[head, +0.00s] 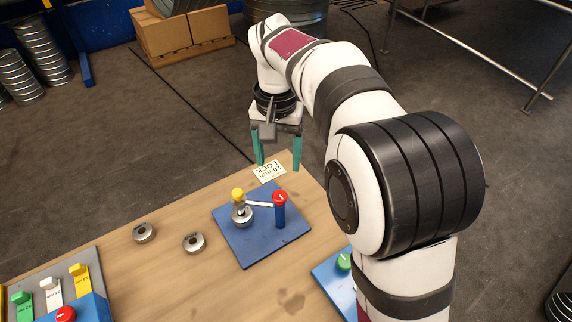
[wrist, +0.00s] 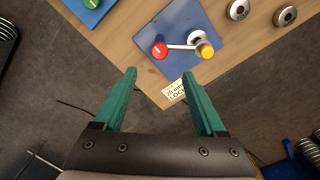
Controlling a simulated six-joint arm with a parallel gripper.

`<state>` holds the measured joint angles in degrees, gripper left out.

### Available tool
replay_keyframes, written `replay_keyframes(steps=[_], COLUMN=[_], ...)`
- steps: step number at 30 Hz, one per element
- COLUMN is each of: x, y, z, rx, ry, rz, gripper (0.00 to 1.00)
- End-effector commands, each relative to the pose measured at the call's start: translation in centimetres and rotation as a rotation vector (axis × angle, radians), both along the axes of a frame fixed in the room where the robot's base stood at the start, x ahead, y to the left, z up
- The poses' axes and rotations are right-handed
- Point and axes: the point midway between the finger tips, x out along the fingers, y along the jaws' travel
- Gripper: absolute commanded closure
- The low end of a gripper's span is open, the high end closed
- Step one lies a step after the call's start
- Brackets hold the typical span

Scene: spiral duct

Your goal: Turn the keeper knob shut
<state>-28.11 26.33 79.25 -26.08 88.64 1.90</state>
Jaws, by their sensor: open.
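A blue plate (head: 262,241) lies on the wooden table. On it stands a blue post with a red knob (head: 280,197) bearing a white mark. A pale bar runs from this post to a metal ring piece (head: 242,215) topped by a yellow knob (head: 238,194). In the wrist view the red knob (wrist: 159,49) and yellow knob (wrist: 205,51) lie beyond the fingertips. Which knob is the keeper knob I cannot tell for sure. My gripper (head: 277,163) is open and empty, with teal fingers pointing down near the table's far corner, apart from both knobs; it also shows in the wrist view (wrist: 159,73).
A card reading LOCK (head: 270,172) lies between the plate and the table corner. Two loose metal rings, one at the left (head: 143,232) and one nearer the plate (head: 194,243), sit on bare wood. A green knob (head: 344,262) stands on another blue plate, partly behind my arm.

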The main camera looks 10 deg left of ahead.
Motion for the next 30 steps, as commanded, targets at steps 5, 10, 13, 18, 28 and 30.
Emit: replay_keyframes(steps=[5,10,13,18,28,30], x=[-0.1,-0.1,0.0,0.0,0.0,0.0], y=[-0.1,-0.1,-0.1,-0.1,-0.1,-0.1], z=[-5.5,-9.2,-10.5,-11.3,-11.2,-11.2], rx=[-0.002,0.000,0.000,0.002,0.002,0.002], ry=[0.006,0.003,0.001,0.000,0.000,-0.001], rz=[-0.001,-0.003,-0.001,-0.002,-0.002,-0.002], gripper=[0.27,0.27,0.27,0.27,0.52,0.65])
